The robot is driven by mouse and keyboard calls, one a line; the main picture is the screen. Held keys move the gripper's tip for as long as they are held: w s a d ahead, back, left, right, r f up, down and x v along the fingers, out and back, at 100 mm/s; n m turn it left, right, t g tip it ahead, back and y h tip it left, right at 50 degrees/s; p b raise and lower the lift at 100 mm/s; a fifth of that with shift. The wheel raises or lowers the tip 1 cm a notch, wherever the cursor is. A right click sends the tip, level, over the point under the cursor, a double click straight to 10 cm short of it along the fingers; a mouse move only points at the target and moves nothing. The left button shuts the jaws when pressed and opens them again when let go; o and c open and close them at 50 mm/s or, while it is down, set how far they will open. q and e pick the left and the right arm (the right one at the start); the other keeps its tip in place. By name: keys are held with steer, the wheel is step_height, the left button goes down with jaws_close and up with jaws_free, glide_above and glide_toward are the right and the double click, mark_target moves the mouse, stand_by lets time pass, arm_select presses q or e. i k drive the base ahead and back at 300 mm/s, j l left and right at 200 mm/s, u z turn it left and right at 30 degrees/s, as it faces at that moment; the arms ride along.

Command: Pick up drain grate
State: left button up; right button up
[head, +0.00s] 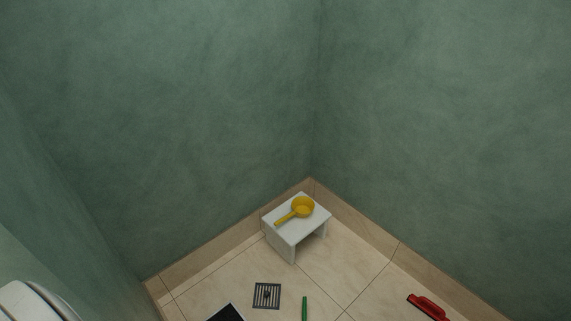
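The drain grate (261,301) is a small dark square with slats. It lies on the beige tiled floor in the lower middle of the head view, in front of a white stool. A small dark spot shows near its middle; I cannot tell what it is. Neither of my grippers shows in the head view.
A white stool (286,233) stands near the corner with a yellow scoop (303,207) on it. A green stick (305,308) lies right of the grate. A black flat object (228,313) is cut off at the bottom edge. A red-handled tool (428,306) lies at right.

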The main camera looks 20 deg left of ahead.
mark_target(266, 294)
steer(key=u, duration=1)
steer(key=k+j, duration=0.15)
steer(key=j, duration=0.25)
steer(key=k+j+z, duration=0.15)
steer(key=j, duration=0.2)
steer(key=k+j, duration=0.2)
steer(key=j, duration=0.2)
steer(key=k+j+z, duration=0.15)
steer(key=j, duration=0.2)
steer(key=i+l+u, duration=0.1)
steer(key=u, duration=0.4)
steer(key=l+u, duration=0.25)
steer(key=u, duration=0.2)
steer(key=i+l+u, duration=0.1)
steer(key=l+u, duration=0.15)
steer(key=u, duration=0.25)
steer(key=l+u, duration=0.25)
steer(key=l, duration=0.6)
steer(key=l+z, duration=0.5)
steer(key=z, duration=0.2)
steer(key=i+l+z, duration=0.15)
steer(key=z, duration=0.2)
